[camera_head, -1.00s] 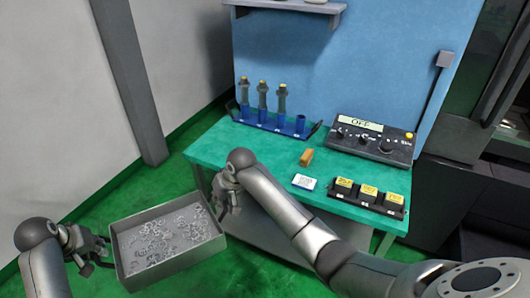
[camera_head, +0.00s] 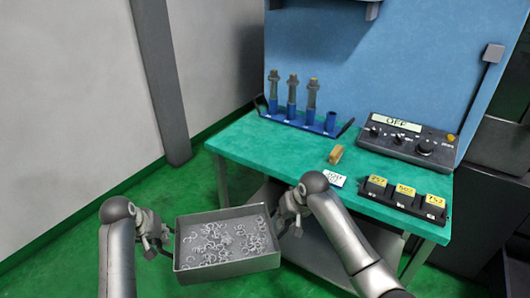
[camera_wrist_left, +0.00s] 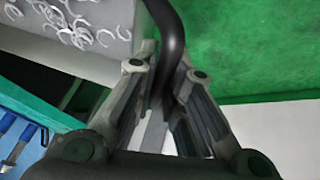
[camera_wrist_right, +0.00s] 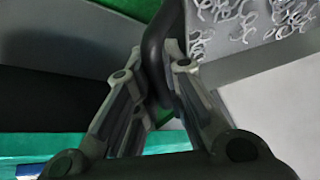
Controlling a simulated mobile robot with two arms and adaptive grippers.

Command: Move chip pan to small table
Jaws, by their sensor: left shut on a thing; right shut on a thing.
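The chip pan (camera_head: 228,268), a grey rectangular tray holding many curled metal chips, is held up between my two grippers, in front of the green-topped table (camera_head: 250,150) and to its lower left. My left gripper (camera_head: 165,240) is shut on the pan's left handle; the dark handle (camera_wrist_left: 172,45) shows between its fingers in the left wrist view. My right gripper (camera_head: 283,222) is shut on the right handle; that dark handle (camera_wrist_right: 153,50) shows in the right wrist view. The pan looks roughly level. I cannot tell whether the green-topped table is the small table.
The table bears a blue rack (camera_head: 300,122) with tool holders, an orange-brown block (camera_head: 335,155), a white card (camera_head: 334,179), a control box (camera_head: 405,145) and a black tray of labelled blocks (camera_head: 405,200). A grey post (camera_head: 163,85) stands left. Green floor is open at left.

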